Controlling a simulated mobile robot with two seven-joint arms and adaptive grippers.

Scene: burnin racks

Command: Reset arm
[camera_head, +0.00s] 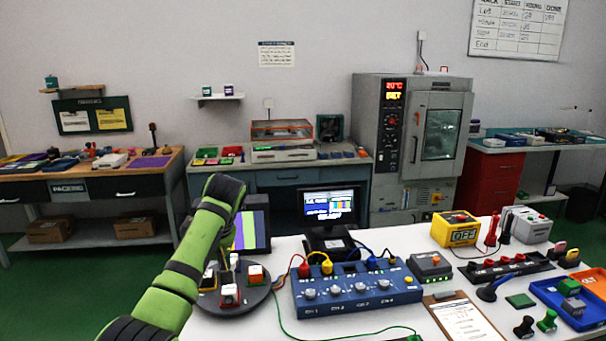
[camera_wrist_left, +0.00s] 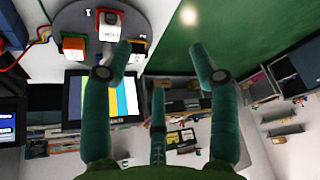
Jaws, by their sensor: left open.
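My left arm (camera_head: 200,245) is green with dark bands and rises from the bottom left over the table's left edge in the head view. Its gripper is not clearly visible there. In the left wrist view my left gripper (camera_wrist_left: 160,52) shows its teal fingers spread apart with nothing between them. It is open and empty. My right arm and gripper are not in view.
On the white table are a blue channel box (camera_head: 355,292) with cables, a small monitor (camera_head: 330,205), a yellow device (camera_head: 455,228), a clipboard (camera_head: 462,320) and a blue tray (camera_head: 585,300). A tall oven (camera_head: 410,140) stands behind. Green floor (camera_head: 65,290) is open at left.

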